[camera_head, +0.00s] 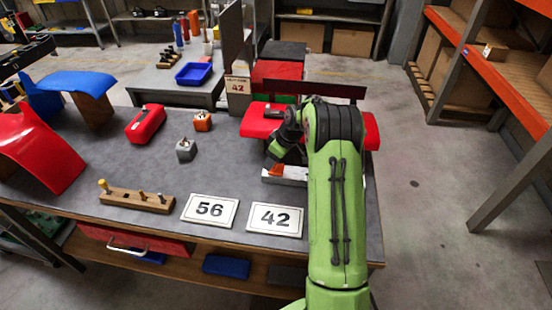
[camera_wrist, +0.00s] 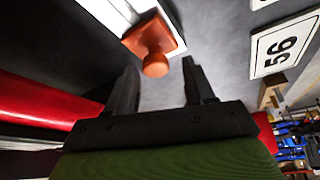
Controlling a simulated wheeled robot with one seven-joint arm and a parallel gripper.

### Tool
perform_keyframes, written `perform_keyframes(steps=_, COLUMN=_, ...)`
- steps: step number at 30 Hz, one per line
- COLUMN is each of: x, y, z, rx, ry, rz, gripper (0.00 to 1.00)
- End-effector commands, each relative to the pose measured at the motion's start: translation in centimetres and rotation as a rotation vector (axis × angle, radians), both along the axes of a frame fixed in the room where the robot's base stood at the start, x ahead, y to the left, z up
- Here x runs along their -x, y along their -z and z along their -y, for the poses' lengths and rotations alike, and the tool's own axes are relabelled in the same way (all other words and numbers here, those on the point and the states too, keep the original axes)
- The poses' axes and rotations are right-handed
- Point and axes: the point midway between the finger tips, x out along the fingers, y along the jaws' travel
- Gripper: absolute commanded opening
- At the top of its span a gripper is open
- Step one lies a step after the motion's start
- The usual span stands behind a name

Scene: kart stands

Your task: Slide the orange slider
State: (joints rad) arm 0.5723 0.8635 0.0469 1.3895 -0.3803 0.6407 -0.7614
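The orange slider (camera_wrist: 153,37) shows in the wrist view as a flat block with a round knob pointing toward my gripper. It sits on a pale rail (camera_wrist: 108,12). In the head view the slider (camera_head: 277,170) and the rail (camera_head: 294,174) are at the right of the grey table, partly hidden by my green arm. My gripper (camera_wrist: 159,67) is open, its two dark fingers apart on either side of the knob's line. The knob lies just beyond the fingertips, with nothing visibly held. In the head view my fingers are too small to make out.
Cards reading 56 (camera_head: 210,210) and 42 (camera_head: 275,219) lie in front of the rail. A red panel (camera_head: 255,122) lies behind my arm. Table space left of the rail is clear.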

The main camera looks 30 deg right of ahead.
Motion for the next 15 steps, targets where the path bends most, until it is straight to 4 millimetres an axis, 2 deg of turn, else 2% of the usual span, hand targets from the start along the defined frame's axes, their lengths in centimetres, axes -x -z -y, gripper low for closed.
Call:
perform_keyframes(steps=9, x=0.2, y=-0.2, z=0.3, rx=0.002, ry=0.004, rz=-0.003, gripper=0.56)
perform_keyframes(steps=11, x=0.4, y=-0.9, z=0.4, rx=0.002, ry=0.005, rz=-0.002, gripper=0.56)
perform_keyframes(steps=15, x=1.5, y=-4.1, z=1.1, rx=0.004, ry=0.007, rz=0.001, gripper=0.56)
